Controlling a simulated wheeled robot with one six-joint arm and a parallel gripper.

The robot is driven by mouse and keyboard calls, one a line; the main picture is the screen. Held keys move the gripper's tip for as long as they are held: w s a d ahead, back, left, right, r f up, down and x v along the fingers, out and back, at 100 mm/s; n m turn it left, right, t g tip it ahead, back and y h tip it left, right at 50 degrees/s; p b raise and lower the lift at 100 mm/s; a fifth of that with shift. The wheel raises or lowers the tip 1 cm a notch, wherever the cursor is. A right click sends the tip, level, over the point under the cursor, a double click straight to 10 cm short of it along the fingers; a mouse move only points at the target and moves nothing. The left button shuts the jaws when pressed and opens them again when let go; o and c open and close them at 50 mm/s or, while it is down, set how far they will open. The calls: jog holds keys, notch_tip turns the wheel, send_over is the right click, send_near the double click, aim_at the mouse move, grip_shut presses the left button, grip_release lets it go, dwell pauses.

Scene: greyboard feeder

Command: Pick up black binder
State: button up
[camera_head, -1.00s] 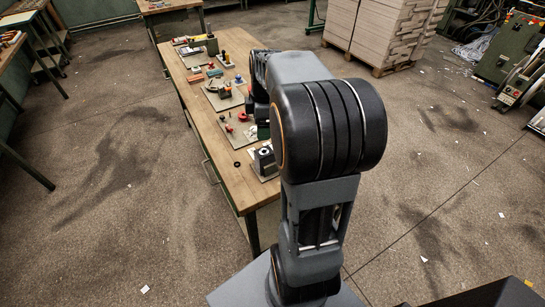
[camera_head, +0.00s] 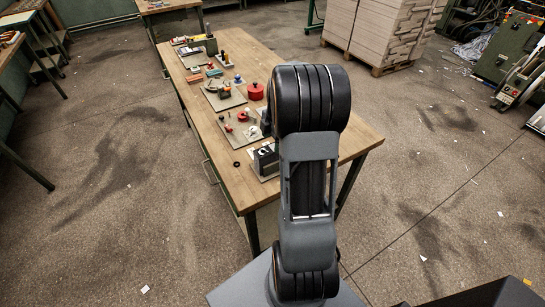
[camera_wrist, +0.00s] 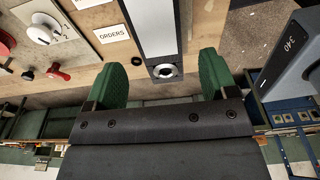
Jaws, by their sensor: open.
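In the wrist view, the black binder (camera_wrist: 175,38) shows its spine, with a pale grey label and a metal-rimmed finger hole at the near end. Its far part is cut off by the top edge of the picture. My gripper (camera_wrist: 162,78) is open, with one green finger pad to the left of the binder's near end and the other to the right. The jaws hold nothing, and I cannot tell how far above the binder they are.
The wooden workbench (camera_head: 228,178) carries boards with small parts and a red pot (camera_head: 256,91). Left of the binder are an "ORDERS" sign (camera_wrist: 114,34) and red knobs (camera_wrist: 58,73). Stacked board (camera_head: 385,30) stands behind.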

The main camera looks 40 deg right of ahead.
aim_at(273, 147)
jog(key=shift+a+f+p, duration=0.2)
jog(key=shift+f+p, duration=0.3)
jog(key=shift+f, duration=2.1)
jog(key=c, duration=1.1)
jog(key=shift+r, duration=0.1)
